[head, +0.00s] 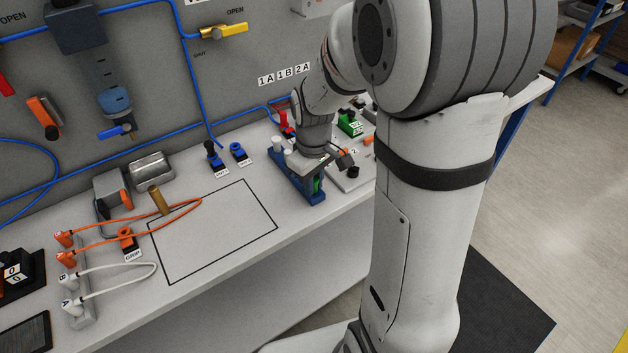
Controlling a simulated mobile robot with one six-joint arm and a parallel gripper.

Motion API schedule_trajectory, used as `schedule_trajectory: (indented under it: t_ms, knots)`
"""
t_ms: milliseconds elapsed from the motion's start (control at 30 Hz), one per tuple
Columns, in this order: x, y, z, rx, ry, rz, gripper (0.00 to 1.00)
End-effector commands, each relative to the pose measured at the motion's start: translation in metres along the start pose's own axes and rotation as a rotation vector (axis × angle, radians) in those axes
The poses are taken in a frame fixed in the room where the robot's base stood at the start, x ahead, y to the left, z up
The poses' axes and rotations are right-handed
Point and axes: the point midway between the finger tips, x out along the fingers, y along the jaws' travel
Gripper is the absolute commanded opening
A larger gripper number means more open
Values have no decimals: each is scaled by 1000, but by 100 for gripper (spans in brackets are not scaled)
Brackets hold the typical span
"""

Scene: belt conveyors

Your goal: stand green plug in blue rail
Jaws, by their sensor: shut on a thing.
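The blue rail (283,182) stands on the white bench, right of the black outlined rectangle. My gripper (316,172) is over the right part of the rail, pointing down, and is shut on the green plug (317,185). Only a small green part of the plug shows, between the rail's uprights. The gripper and the rail hide the rest, so I cannot tell whether the plug is seated or how upright it is. A white piece shows at the rail's left end.
A green labelled block (350,123) and a red plug (287,127) sit behind my gripper. Blue fittings (238,152) stand near the back panel. Orange cables (150,215) and a brass cylinder (158,200) are at left. The outlined rectangle (215,235) is mostly clear.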

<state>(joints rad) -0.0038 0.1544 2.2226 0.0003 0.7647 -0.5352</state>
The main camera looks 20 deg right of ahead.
Motion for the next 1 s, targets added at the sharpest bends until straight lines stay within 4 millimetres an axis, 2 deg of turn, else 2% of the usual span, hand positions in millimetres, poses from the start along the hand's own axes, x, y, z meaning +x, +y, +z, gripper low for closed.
schedule_trajectory:
  t_ms: [167,200,500,667,867,1000]
  knots:
    - [0,0,0,0,0,0,0]
    - [0,0,0,0,0,0,18]
    - [0,0,0,-1,0,0,42]
    - [0,0,0,-1,0,0,43]
    - [0,0,0,-1,0,0,60]
    - [0,0,0,-1,0,0,60]
